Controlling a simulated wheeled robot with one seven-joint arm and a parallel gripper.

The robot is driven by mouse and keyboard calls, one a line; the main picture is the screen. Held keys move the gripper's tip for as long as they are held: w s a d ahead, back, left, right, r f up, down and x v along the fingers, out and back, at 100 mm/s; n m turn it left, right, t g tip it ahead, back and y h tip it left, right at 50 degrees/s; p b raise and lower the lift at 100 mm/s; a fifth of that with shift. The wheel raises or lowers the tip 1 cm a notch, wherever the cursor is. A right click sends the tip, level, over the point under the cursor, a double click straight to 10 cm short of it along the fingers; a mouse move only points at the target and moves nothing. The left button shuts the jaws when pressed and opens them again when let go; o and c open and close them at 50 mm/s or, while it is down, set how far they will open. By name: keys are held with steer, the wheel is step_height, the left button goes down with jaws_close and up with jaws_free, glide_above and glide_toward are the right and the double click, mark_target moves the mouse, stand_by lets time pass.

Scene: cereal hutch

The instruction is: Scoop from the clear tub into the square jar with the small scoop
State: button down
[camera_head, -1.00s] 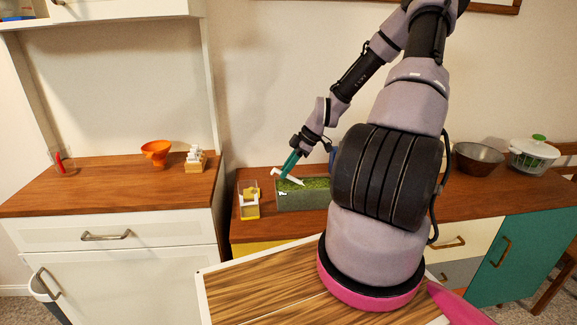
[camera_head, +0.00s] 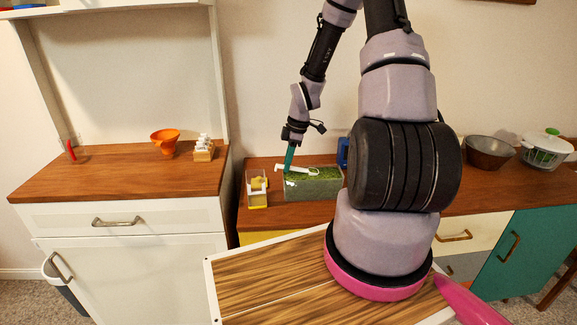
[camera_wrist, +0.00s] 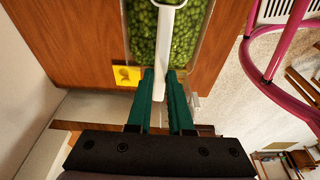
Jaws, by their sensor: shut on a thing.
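The clear tub (camera_head: 322,190) holds green pieces and stands on the low wooden counter; it also shows in the wrist view (camera_wrist: 207,35). My gripper (camera_head: 288,168), with teal fingers, points down at the tub's left end. It is shut on the white small scoop (camera_head: 300,169), whose handle (camera_wrist: 158,60) runs between the fingers in the wrist view. The scoop lies nearly level over the green pieces; I cannot tell how deep its bowl is. A small clear container with yellow in it (camera_head: 257,199) stands just left of the tub; I cannot tell whether it is the square jar.
On the left, higher counter are an orange funnel (camera_head: 165,141), a wooden rack of white items (camera_head: 204,150) and a clear container with something red (camera_head: 69,151). A blue object (camera_head: 342,152) stands behind the tub.

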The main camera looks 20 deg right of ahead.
steer(key=shift+g+h, duration=0.3)
steer(key=shift+h, duration=0.6)
steer(key=shift+w+a+r, duration=0.1)
steer(key=shift+a+r, duration=0.05)
steer(key=shift+r, duration=1.6)
steer(key=shift+w+a+r, duration=0.1)
steer(key=shift+a+r, duration=0.05)
steer(key=shift+r, duration=1.55)
